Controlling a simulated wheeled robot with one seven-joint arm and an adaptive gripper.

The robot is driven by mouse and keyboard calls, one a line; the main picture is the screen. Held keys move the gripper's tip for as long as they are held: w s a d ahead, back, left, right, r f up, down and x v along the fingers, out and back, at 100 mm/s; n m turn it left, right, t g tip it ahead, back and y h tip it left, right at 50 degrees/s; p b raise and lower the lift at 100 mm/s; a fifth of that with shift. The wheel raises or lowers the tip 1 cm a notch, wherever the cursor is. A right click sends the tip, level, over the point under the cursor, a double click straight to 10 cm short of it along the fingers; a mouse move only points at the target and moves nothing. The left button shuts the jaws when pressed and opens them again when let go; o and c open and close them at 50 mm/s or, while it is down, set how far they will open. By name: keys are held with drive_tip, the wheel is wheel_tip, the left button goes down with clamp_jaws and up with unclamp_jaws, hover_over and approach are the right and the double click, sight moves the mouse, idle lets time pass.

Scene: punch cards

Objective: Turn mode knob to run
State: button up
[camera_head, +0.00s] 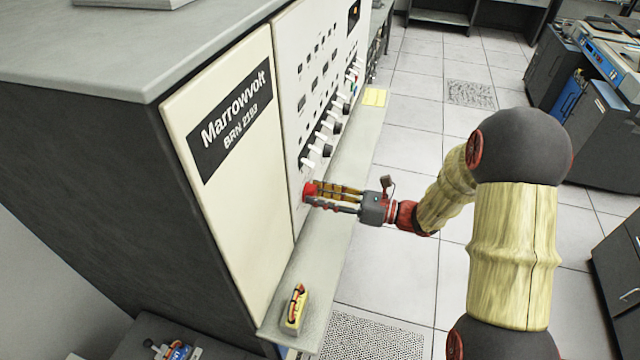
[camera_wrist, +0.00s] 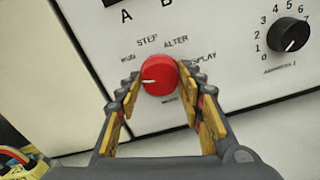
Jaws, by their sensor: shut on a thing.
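The red mode knob (camera_wrist: 160,74) is on the cream machine panel in the wrist view, with the labels RUN, STEP, ALTER and one ending in PLAY around it. Its white pointer mark is at the knob's left side, aimed left and a little below the RUN label. My gripper (camera_head: 322,196) is shut on the knob, with one yellow-padded finger on each side. In the head view the knob (camera_head: 309,190) shows as a red spot at the fingertips, low on the panel's front.
A black numbered knob (camera_wrist: 289,35) is to the right in the wrist view. A row of switches and black knobs runs along the panel above my gripper. A narrow grey ledge (camera_head: 325,245) below carries a small yellow object (camera_head: 296,309).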

drive_tip(key=m+p, duration=0.1)
drive_tip(key=p, duration=0.2)
drive_tip(key=m+p, duration=0.2)
drive_tip(key=p, duration=0.1)
drive_tip(key=shift+r+m, duration=0.25)
drive_tip(key=shift+m, duration=0.05)
drive_tip(key=shift+f+m+p, duration=0.15)
drive_tip(key=shift+m+p, duration=0.65)
drive_tip(key=shift+p, duration=0.35)
drive_tip(key=shift+f, duration=0.1)
drive_tip(key=o, duration=1.2)
drive_tip(key=shift+d, duration=0.1)
drive_tip(key=v, duration=1.1)
drive_tip(key=shift+s+d, duration=0.1)
drive_tip(key=shift+d, duration=0.3)
